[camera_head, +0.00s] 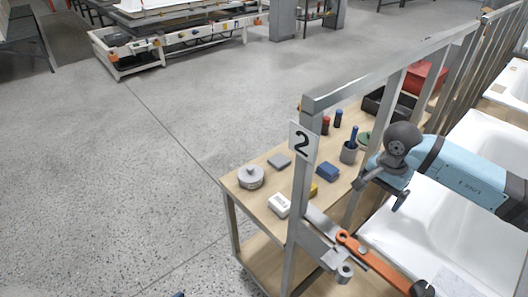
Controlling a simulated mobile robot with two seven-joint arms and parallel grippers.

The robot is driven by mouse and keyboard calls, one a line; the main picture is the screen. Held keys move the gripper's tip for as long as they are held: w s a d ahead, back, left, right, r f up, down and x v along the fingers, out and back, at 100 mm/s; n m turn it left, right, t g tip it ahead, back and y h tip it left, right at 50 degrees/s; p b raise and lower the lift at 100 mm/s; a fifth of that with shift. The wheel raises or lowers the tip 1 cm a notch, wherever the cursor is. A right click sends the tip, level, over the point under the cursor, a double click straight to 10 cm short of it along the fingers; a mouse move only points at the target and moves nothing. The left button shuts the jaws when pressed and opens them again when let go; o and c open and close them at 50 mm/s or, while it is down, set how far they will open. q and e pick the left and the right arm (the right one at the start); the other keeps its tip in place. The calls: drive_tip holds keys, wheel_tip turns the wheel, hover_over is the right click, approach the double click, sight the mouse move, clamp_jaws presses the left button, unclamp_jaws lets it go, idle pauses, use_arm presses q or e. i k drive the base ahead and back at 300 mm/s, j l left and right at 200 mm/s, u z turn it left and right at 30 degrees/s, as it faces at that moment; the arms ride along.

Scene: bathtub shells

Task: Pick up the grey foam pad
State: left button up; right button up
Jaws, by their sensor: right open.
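The grey foam pad (279,161) is a small flat grey block lying on the wooden bench top (246,196), near its far left edge, behind the rail post. My right gripper (381,193) is open and empty. It is to the right of the pad, on the other side of the metal frame, over the edge of a white bathtub shell.
A metal frame (302,200) with a "2" sign (302,142) stands between my right gripper and the pad. Near the pad are a round grey tin (250,177), a white box (279,205) and a blue block (327,171). An orange-handled clamp (372,262) is at the frame. Bathtub shells (440,228) lie right.

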sight(279, 161)
drive_tip(key=i+j, duration=0.45)
drive_tip(key=j, duration=0.15)
drive_tip(key=i+j, duration=0.45)
drive_tip(key=j, duration=0.15)
